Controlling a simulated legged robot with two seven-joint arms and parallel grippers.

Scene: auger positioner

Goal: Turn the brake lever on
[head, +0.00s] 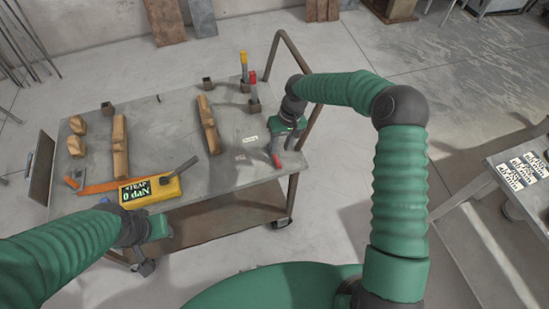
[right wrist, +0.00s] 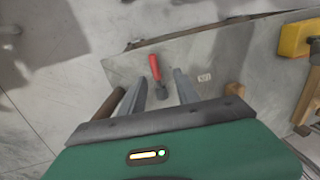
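A red-handled lever (head: 277,160) stands at the right front part of the grey cart top, just below my right gripper (head: 287,143) in the head view. In the right wrist view the red lever (right wrist: 155,68) appears between and beyond the two grey fingers of that gripper (right wrist: 160,82). The fingers are apart, and I see nothing held between them. Whether a finger touches the lever cannot be told. My left gripper (head: 147,252) hangs by the cart's front edge, left of centre. Its fingers are too small and dark to read.
The cart top (head: 180,115) carries wooden blocks (head: 120,147), a yellow display unit (head: 150,190) with a grey handle, and an orange strip. Several small posts, one yellow-tipped (head: 244,62), stand at the back right. A brown rail (head: 290,45) bounds the cart's right side.

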